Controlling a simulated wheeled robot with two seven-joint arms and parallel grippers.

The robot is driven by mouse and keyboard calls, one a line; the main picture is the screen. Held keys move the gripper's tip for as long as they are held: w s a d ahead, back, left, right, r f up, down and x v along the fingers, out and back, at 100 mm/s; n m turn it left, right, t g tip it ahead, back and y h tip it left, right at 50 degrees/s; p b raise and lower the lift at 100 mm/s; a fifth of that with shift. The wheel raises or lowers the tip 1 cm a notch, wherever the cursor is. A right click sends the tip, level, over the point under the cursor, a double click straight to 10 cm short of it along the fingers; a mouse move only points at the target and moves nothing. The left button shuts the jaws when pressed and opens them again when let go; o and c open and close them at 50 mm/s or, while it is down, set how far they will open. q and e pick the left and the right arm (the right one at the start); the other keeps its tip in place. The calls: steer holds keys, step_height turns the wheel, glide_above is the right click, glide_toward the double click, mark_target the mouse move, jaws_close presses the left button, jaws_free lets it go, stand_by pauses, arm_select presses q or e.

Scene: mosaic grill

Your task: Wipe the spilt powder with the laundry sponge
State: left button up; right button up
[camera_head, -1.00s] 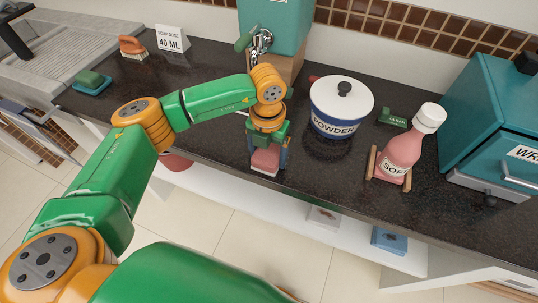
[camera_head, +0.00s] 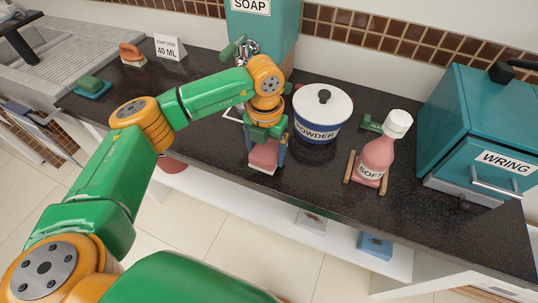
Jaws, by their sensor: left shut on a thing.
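My left gripper (camera_head: 265,152) points down over the dark counter's front part, its fingers on either side of a pink sponge (camera_head: 263,155) with a pale underside. It is shut on this sponge, close to the counter top; I cannot tell whether the sponge touches the counter. The spilt powder is not clearly visible; the arm and gripper may hide it. A white and blue tub labelled POWDER (camera_head: 318,117) stands upright with its lid on, just right of the gripper. My right gripper is out of view.
A pink SOFT bottle (camera_head: 377,158) leans in a wooden stand at right, near a green block (camera_head: 371,123). A teal WRING box (camera_head: 480,140) stands farther right. The teal SOAP dispenser (camera_head: 262,35) is behind my arm.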

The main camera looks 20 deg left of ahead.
arm_select(q)
steer(key=shift+d+r+p, duration=0.1)
steer(key=shift+r+p, duration=1)
steer(key=shift+r, duration=0.85)
